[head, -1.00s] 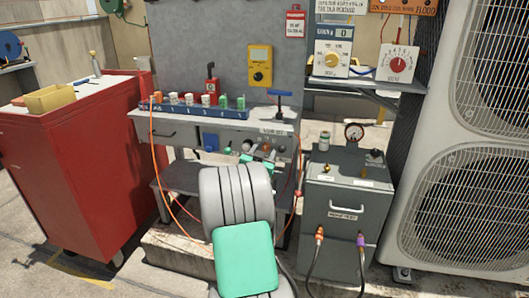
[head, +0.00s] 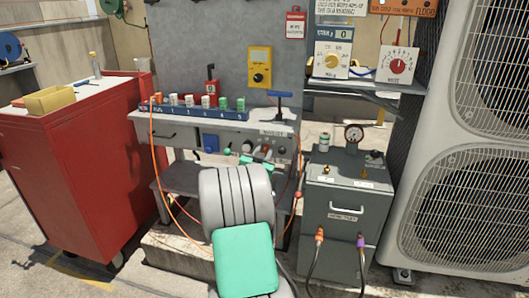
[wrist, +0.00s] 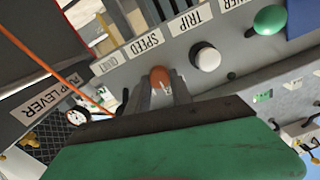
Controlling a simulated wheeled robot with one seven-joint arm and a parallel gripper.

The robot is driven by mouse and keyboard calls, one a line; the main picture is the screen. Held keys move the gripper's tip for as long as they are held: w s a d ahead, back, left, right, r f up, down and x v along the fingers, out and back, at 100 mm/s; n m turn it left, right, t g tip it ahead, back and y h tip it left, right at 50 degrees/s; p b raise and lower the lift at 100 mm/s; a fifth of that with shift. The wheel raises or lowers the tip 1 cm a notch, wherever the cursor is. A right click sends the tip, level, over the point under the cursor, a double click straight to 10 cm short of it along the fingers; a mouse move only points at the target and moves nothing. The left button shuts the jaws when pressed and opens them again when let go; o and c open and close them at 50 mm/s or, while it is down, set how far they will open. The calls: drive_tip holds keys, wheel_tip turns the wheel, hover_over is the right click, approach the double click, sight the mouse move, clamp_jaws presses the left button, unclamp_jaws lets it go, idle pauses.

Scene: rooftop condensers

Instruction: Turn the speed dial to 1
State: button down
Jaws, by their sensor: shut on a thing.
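The speed dial is a small orange-red knob (wrist: 160,77) beside the label SPEED on the grey panel in the wrist view. My gripper (wrist: 161,92) is at the dial, its two grey fingers closed on either side of it. The fingers hide part of the knob, and I cannot read its pointer or any scale numbers. In the head view my gripper (head: 262,154) is small, at the bench's front panel (head: 225,141), partly behind my own arm.
An orange cable (wrist: 50,66) crosses the wrist view. A grey cabinet (head: 345,205) stands right of the bench, a red cabinet (head: 75,170) left.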

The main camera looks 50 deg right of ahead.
drive_tip(key=shift+n, duration=0.5)
drive_tip(key=n, duration=0.4)
drive_tip(key=shift+w+n+p, duration=0.1)
drive_tip(key=shift+n+p, duration=0.2)
drive_tip(key=shift+p, duration=0.1)
drive_tip(key=shift+a+n+p, duration=0.1)
drive_tip(key=shift+n+p, duration=0.4)
drive_tip(key=shift+n, duration=1.2)
drive_tip(key=c, duration=1.1)
unclamp_jaws()
drive_tip(key=shift+c, duration=0.2)
drive_tip(key=p+v, duration=0.1)
drive_tip(key=v, duration=0.6)
drive_tip(key=shift+a, duration=0.35)
